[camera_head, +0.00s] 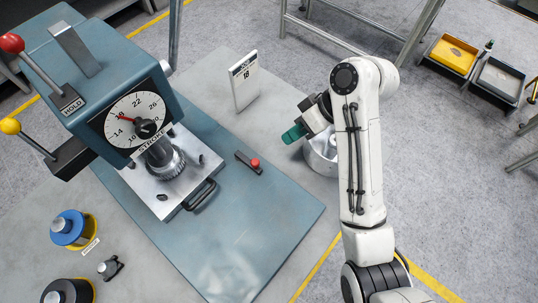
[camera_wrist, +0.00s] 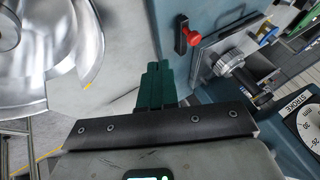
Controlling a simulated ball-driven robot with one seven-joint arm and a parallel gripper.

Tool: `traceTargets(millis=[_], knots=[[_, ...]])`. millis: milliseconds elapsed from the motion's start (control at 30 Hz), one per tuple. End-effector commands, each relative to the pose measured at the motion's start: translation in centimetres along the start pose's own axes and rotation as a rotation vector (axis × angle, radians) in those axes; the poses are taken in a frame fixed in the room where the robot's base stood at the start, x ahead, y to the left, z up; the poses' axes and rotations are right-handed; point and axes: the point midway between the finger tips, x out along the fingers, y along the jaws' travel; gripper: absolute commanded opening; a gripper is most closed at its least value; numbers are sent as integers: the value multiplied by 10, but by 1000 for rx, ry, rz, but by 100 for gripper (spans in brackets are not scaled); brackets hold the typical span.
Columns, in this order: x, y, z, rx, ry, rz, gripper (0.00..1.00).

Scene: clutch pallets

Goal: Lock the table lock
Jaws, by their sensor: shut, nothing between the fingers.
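The likely table lock (camera_head: 255,163) is a small dark lever with a red knob. It lies on the blue-grey press base, right of the metal plate with the black handle. In the wrist view the same red-knobbed lever (camera_wrist: 187,36) is ahead and a little right of my fingers. My gripper (camera_head: 293,134) has green fingers. It is above and to the right of the lever, apart from it. In the wrist view the fingers (camera_wrist: 154,84) are together with nothing between them.
The press head (camera_head: 100,80) with its dial and red and yellow levers stands at left. A round metal bowl-like part (camera_head: 320,155) is below my gripper. The base's front right is clear.

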Motion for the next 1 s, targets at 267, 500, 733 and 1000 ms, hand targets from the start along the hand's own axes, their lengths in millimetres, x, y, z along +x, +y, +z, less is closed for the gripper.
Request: traceTargets(millis=[267,500,733,1000], knots=[[51,0,1,-2,-3,-2,0],[59,-29,0,-1,0,1,0],[64,-34,1,0,0,1,0],[64,-34,1,1,1,1,0]])
